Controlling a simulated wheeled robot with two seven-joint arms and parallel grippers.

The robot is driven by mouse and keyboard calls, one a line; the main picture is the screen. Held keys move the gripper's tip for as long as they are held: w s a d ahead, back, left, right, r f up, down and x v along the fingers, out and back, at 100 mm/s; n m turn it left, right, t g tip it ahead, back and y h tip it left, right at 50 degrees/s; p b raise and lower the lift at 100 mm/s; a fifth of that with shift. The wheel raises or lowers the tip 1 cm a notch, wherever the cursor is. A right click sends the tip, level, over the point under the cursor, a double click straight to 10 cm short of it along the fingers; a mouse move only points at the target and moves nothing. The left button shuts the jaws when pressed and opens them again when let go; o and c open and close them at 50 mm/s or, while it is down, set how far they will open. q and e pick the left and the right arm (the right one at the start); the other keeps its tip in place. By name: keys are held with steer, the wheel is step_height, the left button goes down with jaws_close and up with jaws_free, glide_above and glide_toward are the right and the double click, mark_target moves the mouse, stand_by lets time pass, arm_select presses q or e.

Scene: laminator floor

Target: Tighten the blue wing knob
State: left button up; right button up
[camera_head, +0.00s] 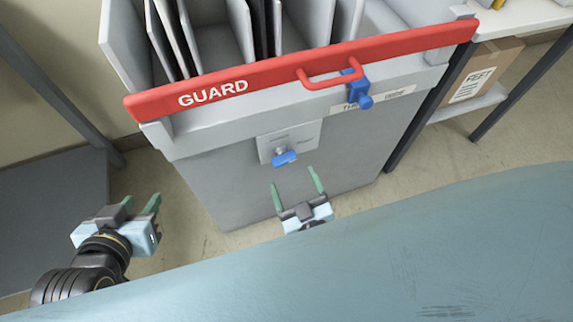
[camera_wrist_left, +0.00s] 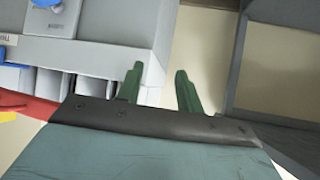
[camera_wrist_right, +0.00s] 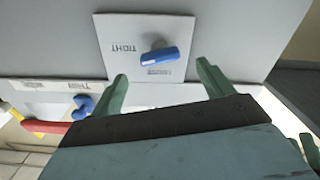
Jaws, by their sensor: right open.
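The blue wing knob (camera_head: 285,158) sits on a light grey plate (camera_head: 303,134) on the front of the grey machine. In the right wrist view the knob (camera_wrist_right: 160,56) lies nearly level, tilted slightly, beside the printed word TIGHT on the plate (camera_wrist_right: 120,75). My right gripper (camera_head: 295,180) is open and empty, just below and in front of the knob, apart from it. My left gripper (camera_head: 143,203) is open and empty, off to the left of the machine. The left wrist view shows part of a blue knob (camera_wrist_left: 46,3) at its top edge.
A red GUARD bar (camera_head: 240,90) with a red handle (camera_head: 330,80) crosses the machine's top front. A blue latch-like part (camera_head: 358,90) sits by the handle. A cardboard box (camera_head: 480,75) is on a shelf at right. A grey table (camera_head: 60,210) stands at left.

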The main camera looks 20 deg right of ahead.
mark_target(286, 164)
steer(key=w+b, duration=0.1)
steer(key=w, duration=0.4)
steer(key=shift+a, duration=0.1)
arm_select(q)
steer(key=w+d+r+t+h, duration=0.1)
steer(key=w+d+r+t, duration=0.1)
steer(key=r+t, duration=0.3)
steer(key=shift+w+d+r+h+b, duration=0.2)
steer(key=shift+w+r+h+b, duration=0.15)
steer(key=shift+w+r, duration=0.45)
arm_select(e)
steer(key=shift+w, duration=0.5)
